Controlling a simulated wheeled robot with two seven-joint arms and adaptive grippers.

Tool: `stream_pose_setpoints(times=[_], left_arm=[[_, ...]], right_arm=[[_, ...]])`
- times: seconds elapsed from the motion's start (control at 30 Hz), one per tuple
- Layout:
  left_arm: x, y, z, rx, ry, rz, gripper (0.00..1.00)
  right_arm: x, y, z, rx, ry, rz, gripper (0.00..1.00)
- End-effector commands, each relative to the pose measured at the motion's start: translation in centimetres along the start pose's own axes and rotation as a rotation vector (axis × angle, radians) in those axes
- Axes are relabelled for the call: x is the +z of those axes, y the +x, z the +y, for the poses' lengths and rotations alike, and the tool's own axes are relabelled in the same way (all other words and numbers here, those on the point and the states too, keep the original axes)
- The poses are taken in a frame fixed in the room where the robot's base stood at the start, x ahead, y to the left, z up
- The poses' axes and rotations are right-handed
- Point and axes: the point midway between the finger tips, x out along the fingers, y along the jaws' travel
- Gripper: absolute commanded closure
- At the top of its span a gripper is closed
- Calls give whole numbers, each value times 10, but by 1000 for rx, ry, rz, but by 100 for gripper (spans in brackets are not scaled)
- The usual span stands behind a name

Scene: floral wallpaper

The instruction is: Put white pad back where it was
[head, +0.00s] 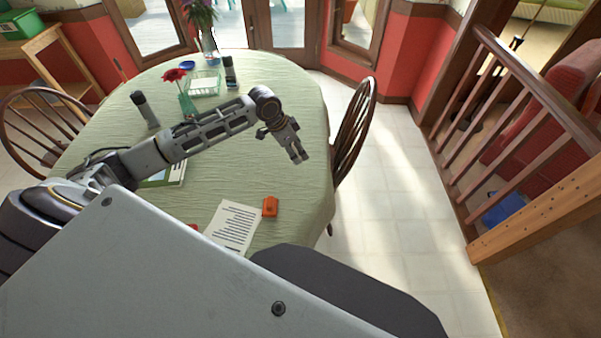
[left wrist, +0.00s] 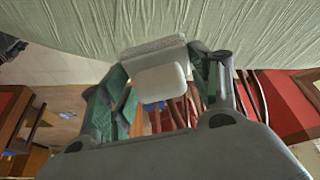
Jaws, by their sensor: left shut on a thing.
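My left gripper (head: 298,154) reaches in from the left over the right part of the round table (head: 225,170), which has a pale green cloth. In the left wrist view the left gripper (left wrist: 160,88) is shut on a white pad (left wrist: 160,84), a small block with a rounded front part between the fingers. The pad sits close to the green cloth in that view; whether it touches cannot be told. In the head view the pad is too small or hidden to make out. My right gripper is not in view.
A printed sheet (head: 236,227) and an orange object (head: 270,207) lie near the table's front. A dark-topped bottle (head: 147,112), a red flower (head: 174,75), a pale green tray (head: 205,84) and another bottle (head: 229,72) stand farther back. A wooden chair (head: 355,130) is at the right edge.

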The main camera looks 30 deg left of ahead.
Motion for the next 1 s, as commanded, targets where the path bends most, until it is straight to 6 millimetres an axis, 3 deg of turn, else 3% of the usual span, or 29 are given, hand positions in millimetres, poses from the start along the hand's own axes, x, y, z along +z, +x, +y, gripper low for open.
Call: stream_pose_setpoints(times=[0.5, 0.77, 1.0], left_arm=[[-14, 0, 9, 127, 305, 1, 60], [-14, 0, 9, 143, 343, 0, 60], [-14, 0, 9, 143, 342, 0, 60]], right_arm=[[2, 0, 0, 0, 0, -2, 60], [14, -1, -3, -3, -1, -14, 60], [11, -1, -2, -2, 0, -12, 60]])
